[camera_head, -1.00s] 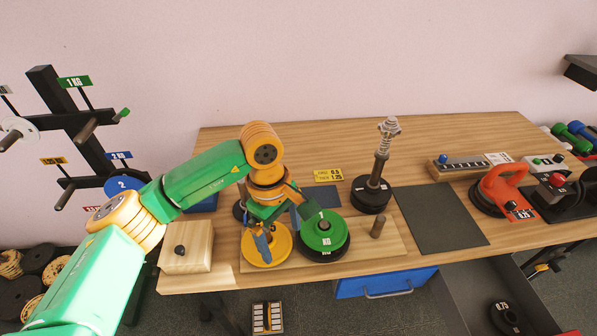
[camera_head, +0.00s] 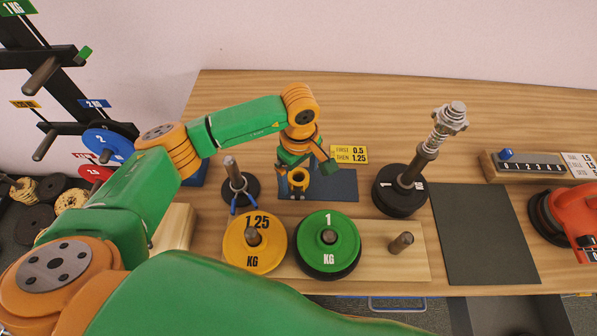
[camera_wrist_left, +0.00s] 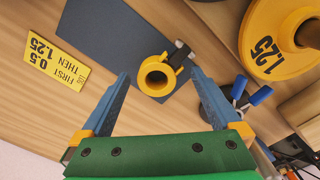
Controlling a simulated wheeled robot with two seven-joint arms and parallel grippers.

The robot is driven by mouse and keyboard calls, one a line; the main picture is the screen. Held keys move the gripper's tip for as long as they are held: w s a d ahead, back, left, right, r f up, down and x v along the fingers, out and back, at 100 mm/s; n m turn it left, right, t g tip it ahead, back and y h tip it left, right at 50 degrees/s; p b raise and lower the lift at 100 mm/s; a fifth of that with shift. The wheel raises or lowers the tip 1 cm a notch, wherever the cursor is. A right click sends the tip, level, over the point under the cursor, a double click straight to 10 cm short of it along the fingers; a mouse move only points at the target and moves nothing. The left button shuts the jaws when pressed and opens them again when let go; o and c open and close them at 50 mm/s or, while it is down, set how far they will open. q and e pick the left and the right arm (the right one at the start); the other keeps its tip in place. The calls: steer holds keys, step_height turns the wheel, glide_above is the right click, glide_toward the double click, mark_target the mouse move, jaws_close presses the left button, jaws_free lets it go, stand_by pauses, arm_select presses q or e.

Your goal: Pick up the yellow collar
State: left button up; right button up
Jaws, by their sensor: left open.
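The yellow collar (camera_head: 299,181) is a short ring with an open bore. It rests on the dark blue mat (camera_head: 338,187) near its left end. In the left wrist view the collar (camera_wrist_left: 150,84) shows a dark tab with a light end on one side. My left gripper (camera_head: 294,186) is open above the mat, pointing down at the collar. In the left wrist view the two blue fingers (camera_wrist_left: 159,77) stand apart, with the collar in the gap between their tips. I cannot tell how far the tips are above the mat. My right gripper is not in view.
A yellow 1.25 plate (camera_head: 237,257) and a green 1 KG plate (camera_head: 345,253) sit on pegs in front. A small black stand (camera_head: 247,200) with blue-tipped prongs is left of the mat. A black-based post (camera_head: 396,197) with a spring stands right. The dark pad (camera_head: 483,235) is clear.

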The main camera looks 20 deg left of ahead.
arm_select(q)
steer(key=shift+w+f, duration=0.15)
steer(key=shift+f, duration=0.35)
steer(key=shift+w+f, duration=0.2)
steer(key=shift+w, duration=0.05)
steer(key=shift+s+r, duration=0.1)
steer(key=shift+s, duration=0.05)
steer(key=c, duration=1.5)
